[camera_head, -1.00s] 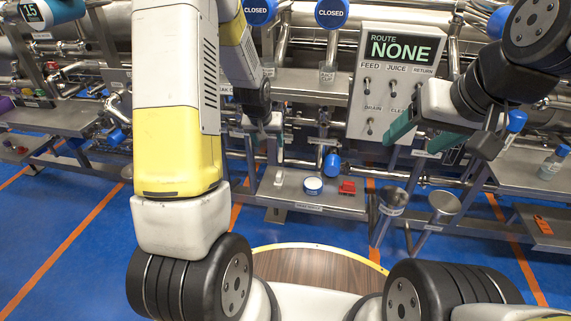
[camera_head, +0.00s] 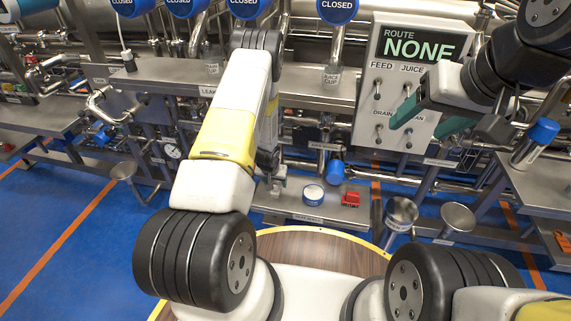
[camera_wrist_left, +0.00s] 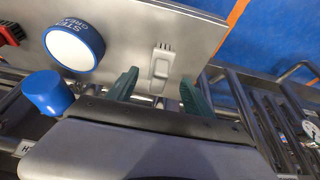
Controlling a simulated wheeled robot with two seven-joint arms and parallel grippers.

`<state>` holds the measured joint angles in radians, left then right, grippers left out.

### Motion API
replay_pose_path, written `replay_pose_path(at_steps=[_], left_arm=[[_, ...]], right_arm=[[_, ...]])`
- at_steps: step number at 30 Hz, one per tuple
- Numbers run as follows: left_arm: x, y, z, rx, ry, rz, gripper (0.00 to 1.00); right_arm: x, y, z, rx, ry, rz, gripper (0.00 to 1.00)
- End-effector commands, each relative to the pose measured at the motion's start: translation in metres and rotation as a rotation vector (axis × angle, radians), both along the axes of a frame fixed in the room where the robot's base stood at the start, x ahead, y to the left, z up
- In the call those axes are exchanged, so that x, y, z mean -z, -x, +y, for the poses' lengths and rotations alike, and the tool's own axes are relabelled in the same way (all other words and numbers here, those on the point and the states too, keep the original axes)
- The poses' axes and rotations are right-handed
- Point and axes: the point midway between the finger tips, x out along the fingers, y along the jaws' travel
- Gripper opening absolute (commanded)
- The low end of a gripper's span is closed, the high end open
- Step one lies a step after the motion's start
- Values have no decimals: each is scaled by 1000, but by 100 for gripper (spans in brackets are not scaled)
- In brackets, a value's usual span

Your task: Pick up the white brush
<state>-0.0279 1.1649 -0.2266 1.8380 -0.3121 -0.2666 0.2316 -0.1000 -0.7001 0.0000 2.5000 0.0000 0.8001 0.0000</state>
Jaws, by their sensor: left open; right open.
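The white brush (camera_wrist_left: 160,66) lies flat on a steel shelf (camera_wrist_left: 190,22) in the left wrist view, with its short bristles toward the top. My left gripper (camera_wrist_left: 158,86) is open and empty. Its two green fingers point at the brush, whose handle end lies between and just beyond the fingertips. In the head view my left gripper (camera_head: 275,186) is low over the left part of the shelf (camera_head: 330,216), mostly hidden by my arm; I cannot make out the brush there. My right gripper (camera_head: 418,129) is open and empty in front of the route panel (camera_head: 395,150).
A blue tin with a white lid (camera_head: 313,194) and a red object (camera_head: 350,199) stand on the same shelf, right of my left gripper. A blue capped part (camera_head: 335,172) hangs behind them. Metal funnels (camera_head: 400,213) stand further right.

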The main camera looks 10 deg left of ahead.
Motion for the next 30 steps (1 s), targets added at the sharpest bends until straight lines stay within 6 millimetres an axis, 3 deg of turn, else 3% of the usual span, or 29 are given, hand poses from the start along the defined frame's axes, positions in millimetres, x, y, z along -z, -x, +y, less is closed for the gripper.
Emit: replay_pose_path(at_steps=[13,23,30], left_arm=[[50,-32,-1,0,0,1,60],[57,-35,-1,0,1,1,60],[56,-35,-2,0,1,1,13]], right_arm=[[0,0,0,0,0,0,67],[0,0,0,0,0,0,67],[0,0,0,0,0,0,67]])
